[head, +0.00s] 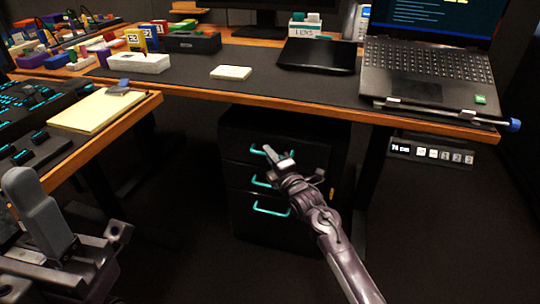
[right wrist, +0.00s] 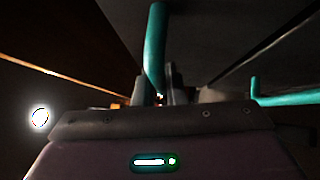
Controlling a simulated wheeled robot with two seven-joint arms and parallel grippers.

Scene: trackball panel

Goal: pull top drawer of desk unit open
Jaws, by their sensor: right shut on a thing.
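The black desk unit (head: 238,168) stands under the desk with three drawers, each with a teal handle. My right gripper (head: 280,156) is at the top drawer's handle (head: 257,150) and shut on it, hiding part of the bar. In the right wrist view the same teal bar (right wrist: 156,45) runs down to between the fingers (right wrist: 157,92). The top drawer front looks about level with the others; any small gap cannot be told. My left gripper (head: 40,212) is at the lower left, away from the unit; its jaw opening is unclear.
The middle handle (head: 260,181) and bottom handle (head: 270,209) are just below my right gripper. The desk edge (head: 290,109) overhangs the unit, with a laptop (head: 425,70) on top. A side desk (head: 110,135) is at left. Floor in front is clear.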

